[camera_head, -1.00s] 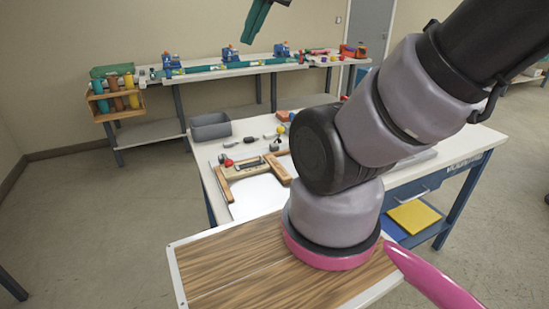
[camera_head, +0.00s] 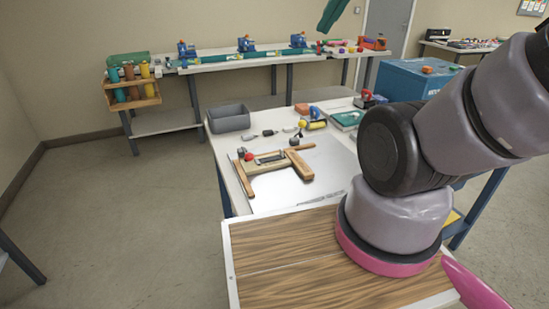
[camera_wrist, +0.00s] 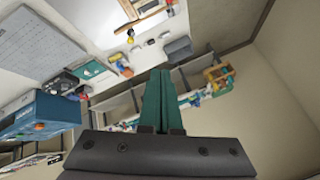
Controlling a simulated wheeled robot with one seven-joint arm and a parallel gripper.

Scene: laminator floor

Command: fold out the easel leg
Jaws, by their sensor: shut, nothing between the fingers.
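A wooden piece (camera_head: 270,163) with a long thin bar and a shorter thick arm lies on the white sheet-like surface of the near worktable (camera_head: 325,170). It looks like the easel, but I cannot tell which part is its leg. Part of it also shows at the top of the wrist view (camera_wrist: 140,8). My gripper (camera_head: 323,29) has green fingers and is high up at the top edge of the head view, well apart from the wooden piece. In the wrist view the two fingers (camera_wrist: 159,72) are together with nothing between them.
A grey bin (camera_head: 229,118), small tools and a blue box (camera_head: 410,78) are on or around the worktable. A long bench (camera_head: 250,62) stands along the back wall, with a bottle rack (camera_head: 133,90) at its left end. Floor left of the worktable is clear.

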